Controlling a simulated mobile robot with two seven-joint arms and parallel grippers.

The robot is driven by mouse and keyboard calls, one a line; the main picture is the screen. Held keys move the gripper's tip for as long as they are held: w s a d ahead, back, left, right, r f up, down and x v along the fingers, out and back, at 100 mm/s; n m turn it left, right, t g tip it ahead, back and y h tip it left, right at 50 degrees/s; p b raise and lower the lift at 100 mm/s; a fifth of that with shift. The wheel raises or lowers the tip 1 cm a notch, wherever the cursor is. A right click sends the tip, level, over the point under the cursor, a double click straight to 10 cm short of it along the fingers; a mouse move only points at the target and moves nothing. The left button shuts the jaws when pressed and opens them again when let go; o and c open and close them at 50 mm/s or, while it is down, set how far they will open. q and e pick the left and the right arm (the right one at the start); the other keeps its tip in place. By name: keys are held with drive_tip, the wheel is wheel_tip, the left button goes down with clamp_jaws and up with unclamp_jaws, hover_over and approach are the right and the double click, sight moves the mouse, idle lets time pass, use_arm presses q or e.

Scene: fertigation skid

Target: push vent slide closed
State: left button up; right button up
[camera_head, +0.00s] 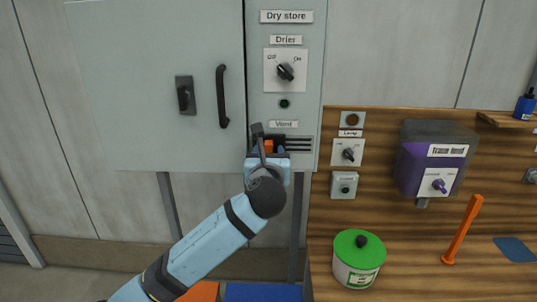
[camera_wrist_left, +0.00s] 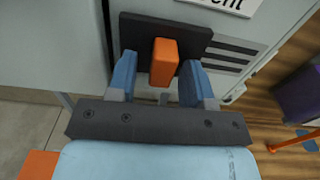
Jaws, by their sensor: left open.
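The vent slide is a dark plate with an orange knob (camera_wrist_left: 164,62), under the vent label (camera_head: 284,124) on the dry store cabinet. Dark horizontal vent slots (camera_head: 299,144) show to the right of the plate (camera_wrist_left: 190,36), so part of the vent is uncovered. My left gripper (camera_wrist_left: 160,80) is open, with its two blue fingers on either side of the orange knob. Gaps show between the knob and both fingers, so it is not gripped. In the head view my wrist partly hides the knob (camera_head: 268,146). My right gripper is in neither view.
The cabinet door has a black handle (camera_head: 223,96) and a latch (camera_head: 186,95) left of the vent. A drier switch (camera_head: 285,71) sits above it. To the right are a lamp switch (camera_head: 348,153), a purple box (camera_head: 418,172) and a green-lidded tub (camera_head: 358,262).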

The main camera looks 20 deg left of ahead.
sight(296, 148)
use_arm(q)
clamp_jaws()
drive_tip(key=d+p, duration=0.1)
drive_tip(key=w+d+p, duration=0.1)
drive_tip(key=d, duration=0.1)
drive_tip(key=d+p, duration=0.1)
drive_tip(key=d, duration=0.1)
drive_tip(key=shift+w+d+r+p, duration=0.15)
drive_tip(key=shift+w+d+p, duration=0.1)
drive_tip(key=shift+p, duration=0.1)
drive_tip(key=shift+d, duration=0.35)
drive_tip(key=shift+a, duration=0.1)
drive_tip(key=shift+c, duration=1.6)
unclamp_jaws()
drive_tip(key=o, duration=0.3)
drive_tip(key=shift+d, duration=0.2)
drive_tip(key=shift+w, duration=0.15)
